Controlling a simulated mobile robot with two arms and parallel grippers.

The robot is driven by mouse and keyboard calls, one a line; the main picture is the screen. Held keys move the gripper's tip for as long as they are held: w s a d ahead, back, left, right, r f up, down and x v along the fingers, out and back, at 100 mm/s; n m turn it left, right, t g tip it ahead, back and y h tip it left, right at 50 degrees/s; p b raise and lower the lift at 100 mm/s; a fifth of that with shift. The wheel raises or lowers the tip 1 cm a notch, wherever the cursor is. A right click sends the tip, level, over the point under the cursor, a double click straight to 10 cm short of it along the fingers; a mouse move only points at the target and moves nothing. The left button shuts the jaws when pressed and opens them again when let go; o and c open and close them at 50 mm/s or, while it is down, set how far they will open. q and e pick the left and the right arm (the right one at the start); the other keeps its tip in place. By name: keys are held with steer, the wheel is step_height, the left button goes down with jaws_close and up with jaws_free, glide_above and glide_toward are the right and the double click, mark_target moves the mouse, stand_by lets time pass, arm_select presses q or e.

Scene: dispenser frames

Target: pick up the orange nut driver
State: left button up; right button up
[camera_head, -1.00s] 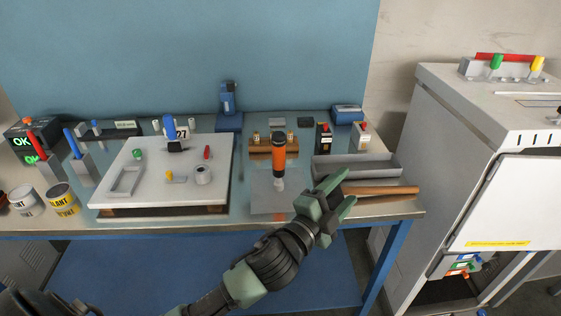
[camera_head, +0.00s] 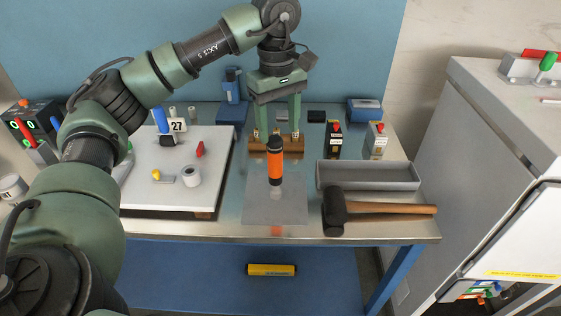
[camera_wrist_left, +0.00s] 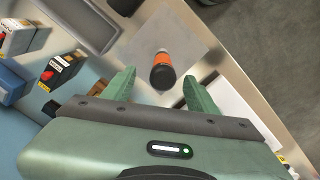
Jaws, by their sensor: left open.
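The orange nut driver (camera_head: 275,165) has an orange body and a black end. It stands upright on a grey square plate (camera_head: 262,208) near the table's front. In the left wrist view the driver (camera_wrist_left: 163,74) shows end-on, black end nearest the camera, between and beyond the fingers. My left gripper (camera_head: 278,132) is open and empty, fingers pointing down, in line with the top of the driver in the head view. The wrist view shows its two fingertips (camera_wrist_left: 159,78) apart on either side of the driver. Whether they reach its height is unclear. My right gripper is not in view.
A hammer (camera_head: 380,208) and a grey tray (camera_head: 368,176) lie to the right. A wooden block (camera_head: 262,146) stands behind the driver. A white board (camera_head: 150,190) with small parts is on the left. Two small boxes (camera_head: 334,141) stand at the back right.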

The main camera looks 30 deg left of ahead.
mark_target(275, 149)
arm_select(q)
steer(key=shift+s+a+f, duration=0.15)
steer(key=shift+a, duration=0.25)
step_height(275, 149, down, 6)
steer(key=p, duration=0.2)
steer(key=shift+a+f+p, duration=0.15)
steer(key=shift+p, duration=0.2)
steer(key=shift+f, duration=0.35)
jaws_close()
steer(key=shift+r, duration=0.1)
stand_by(0.4)
